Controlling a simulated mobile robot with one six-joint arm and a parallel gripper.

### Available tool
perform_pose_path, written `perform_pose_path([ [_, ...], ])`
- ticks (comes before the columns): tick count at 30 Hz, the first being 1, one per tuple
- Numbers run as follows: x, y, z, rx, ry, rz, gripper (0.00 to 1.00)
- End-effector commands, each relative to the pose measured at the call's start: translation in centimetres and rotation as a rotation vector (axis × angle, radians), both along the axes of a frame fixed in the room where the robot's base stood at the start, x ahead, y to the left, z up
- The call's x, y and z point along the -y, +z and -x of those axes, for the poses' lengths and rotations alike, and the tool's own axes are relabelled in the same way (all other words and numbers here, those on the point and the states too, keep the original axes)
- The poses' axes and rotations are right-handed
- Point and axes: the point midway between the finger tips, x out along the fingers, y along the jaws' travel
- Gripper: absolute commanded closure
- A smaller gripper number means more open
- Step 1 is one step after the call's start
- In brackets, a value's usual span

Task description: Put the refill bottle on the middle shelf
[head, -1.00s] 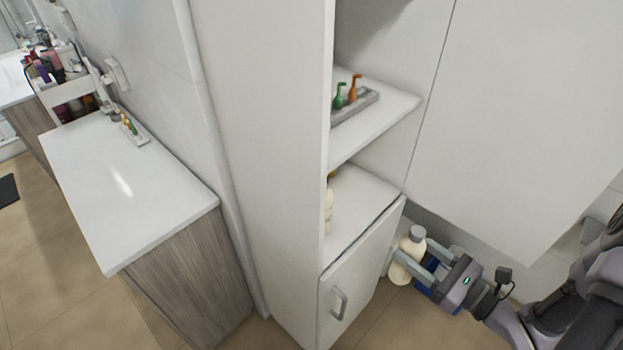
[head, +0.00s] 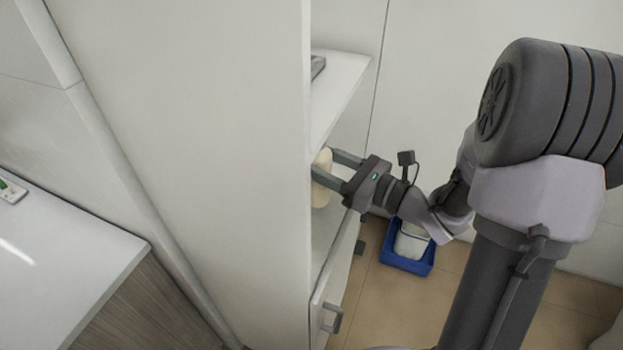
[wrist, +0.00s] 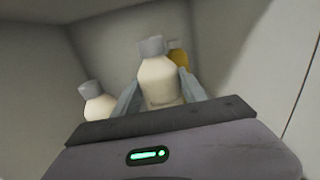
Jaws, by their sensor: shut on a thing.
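The refill bottle is cream with a grey cap; in the wrist view the bottle (wrist: 159,82) stands between my two fingers. In the head view the same bottle (head: 321,180) shows as a pale shape at the cabinet opening, partly hidden by the side panel and my gripper (head: 330,167). My gripper is shut on it. It is at the middle shelf (head: 328,222), below the upper shelf (head: 335,88). Whether its base touches the shelf is hidden.
Inside the shelf space, another cream bottle (wrist: 98,104) stands to the left and a yellow-topped bottle (wrist: 178,55) behind. The cabinet door (head: 335,295) below is closed. A blue bin (head: 407,260) with a white container sits on the floor.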

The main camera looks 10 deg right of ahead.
Motion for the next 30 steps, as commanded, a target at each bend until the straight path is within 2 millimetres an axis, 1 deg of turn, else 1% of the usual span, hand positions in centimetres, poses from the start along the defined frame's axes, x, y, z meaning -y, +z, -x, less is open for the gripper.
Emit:
perform_pose_path([
  [1, -0.4, -0.1, -0.8, 0.003, 0.003, 0.0, 1.0],
  [7, -1.0, -0.4, -3.2, 0.001, 0.002, -0.001, 1.0],
  [10, -0.9, -3.1, -3.2, -0.003, 0.0, -0.002, 1.0],
  [12, -0.9, -4.1, -3.2, -0.001, 0.0, -0.001, 1.0],
  [20, -0.9, -3.9, -3.2, -0.001, 0.0, 0.001, 1.0],
  [21, -0.9, -3.9, -3.2, -0.001, 0.0, 0.001, 0.45],
  [23, -0.9, -3.9, -3.2, -0.001, 0.0, 0.001, 0.33],
  [24, -0.9, -3.9, -3.2, -0.001, 0.0, 0.001, 0.29],
  [30, -0.9, -3.9, -3.2, -0.001, 0.0, 0.001, 0.29],
])
